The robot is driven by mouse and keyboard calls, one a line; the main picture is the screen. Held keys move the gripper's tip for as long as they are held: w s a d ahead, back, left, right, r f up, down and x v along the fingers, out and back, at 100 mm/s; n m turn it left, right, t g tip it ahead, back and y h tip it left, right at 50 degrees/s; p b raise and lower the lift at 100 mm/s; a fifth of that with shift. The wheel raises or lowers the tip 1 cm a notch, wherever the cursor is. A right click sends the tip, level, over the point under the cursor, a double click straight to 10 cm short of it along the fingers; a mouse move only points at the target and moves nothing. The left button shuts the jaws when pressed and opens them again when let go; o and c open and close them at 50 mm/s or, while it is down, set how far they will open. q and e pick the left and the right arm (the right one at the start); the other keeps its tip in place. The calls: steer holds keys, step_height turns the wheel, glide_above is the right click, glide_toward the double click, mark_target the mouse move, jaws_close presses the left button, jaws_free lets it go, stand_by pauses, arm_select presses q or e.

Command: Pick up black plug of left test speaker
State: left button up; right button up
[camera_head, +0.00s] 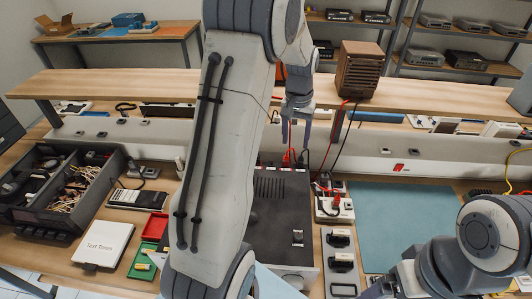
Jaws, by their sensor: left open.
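My left gripper (297,138) hangs open and pointing down in front of the shelf edge, above the back of a black hifi unit (285,215). Red and black plugs (302,157) with cables stand at the back of that unit, just below the fingertips. I cannot tell which speaker each plug belongs to. A brown wooden speaker (358,70) stands on the raised shelf, with a red and a black cable hanging down from it. Another orange-brown piece (281,73) shows behind my left arm, mostly hidden. My right arm is at lower right; its fingers do not show.
The raised wooden shelf (440,108) crosses behind the workbench. A teal mat (400,222) leaves free room at right. Black parts and a power strip (333,207) lie beside the unit. An organiser box (50,195), a white box (103,245) and red and green trays (155,227) fill the left.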

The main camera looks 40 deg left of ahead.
arm_select(q)
steer(key=a+f+n, duration=0.1)
steer(key=a+f, duration=0.1)
steer(key=a, duration=0.2)
steer(key=a+f+n+p, duration=0.1)
steer(key=a+f, duration=0.2)
steer(key=a, duration=0.2)
steer(key=a+f+n+p, duration=0.1)
steer(key=a+f, duration=0.1)
steer(key=a, duration=0.3)
steer(key=shift+a+f, duration=0.2)
steer(key=shift+f, duration=0.8)
steer(key=shift+d+f+p, duration=0.1)
steer(key=shift+f+p, duration=0.2)
steer(key=shift+p, duration=0.2)
step_height(320, 180, down, 4)
steer(key=shift+d+r+p, duration=0.15)
steer(key=shift+r+p, duration=0.1)
steer(key=shift+p, duration=0.75)
steer(key=shift+f, duration=0.5)
jaws_close()
